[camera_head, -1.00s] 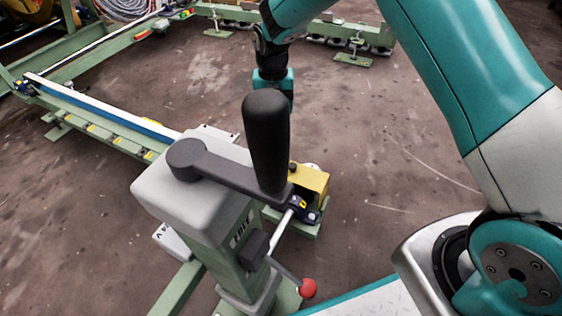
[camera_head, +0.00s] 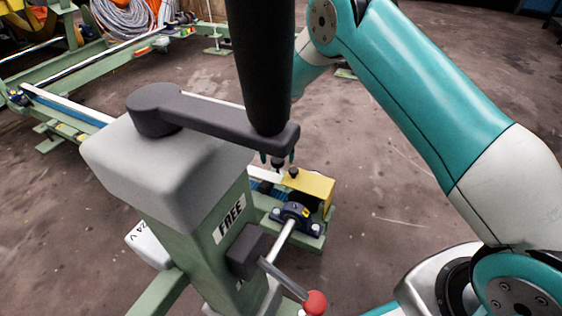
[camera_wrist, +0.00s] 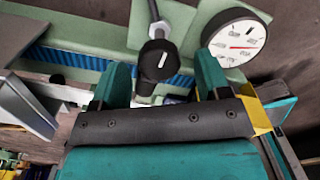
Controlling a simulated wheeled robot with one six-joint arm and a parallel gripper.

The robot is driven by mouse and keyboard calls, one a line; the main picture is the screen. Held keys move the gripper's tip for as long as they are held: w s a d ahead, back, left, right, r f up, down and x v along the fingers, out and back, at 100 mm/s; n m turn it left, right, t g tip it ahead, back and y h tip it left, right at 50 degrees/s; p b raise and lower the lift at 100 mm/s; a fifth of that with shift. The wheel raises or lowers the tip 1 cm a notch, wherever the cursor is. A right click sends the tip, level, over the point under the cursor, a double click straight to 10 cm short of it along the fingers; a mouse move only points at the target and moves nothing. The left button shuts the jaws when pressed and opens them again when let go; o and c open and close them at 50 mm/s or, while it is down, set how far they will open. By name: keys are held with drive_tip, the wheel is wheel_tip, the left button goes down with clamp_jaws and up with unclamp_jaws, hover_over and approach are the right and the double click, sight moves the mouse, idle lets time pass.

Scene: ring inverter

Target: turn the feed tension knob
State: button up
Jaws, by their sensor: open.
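The knob (camera_wrist: 157,62), round and black with a white pointer mark, shows in the wrist view on a pale green mount, taken as the feed tension knob. A round white dial (camera_wrist: 236,38) with a red needle is to its right. My gripper (camera_wrist: 160,80) is open, with one teal finger on each side of the knob's near edge in the picture; whether they touch it I cannot tell. In the head view only the tips of my gripper (camera_head: 278,158) show, left of a yellow box (camera_head: 310,184), mostly hidden behind a crank handle.
The large black crank handle (camera_head: 262,60) on a grey-topped green post (camera_head: 165,170) stands close in front. The post carries a FREE label and a lever with a red ball (camera_head: 316,303). Green rails (camera_head: 60,95) lie at left. Open floor is at right.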

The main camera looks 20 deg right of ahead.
drive_tip(key=shift+f, duration=0.35)
drive_tip(key=c, duration=0.9)
drive_tip(key=shift+d, duration=0.1)
drive_tip(key=shift+c, duration=0.2)
drive_tip(key=shift+r, duration=0.1)
drive_tip(key=shift+p, duration=0.35)
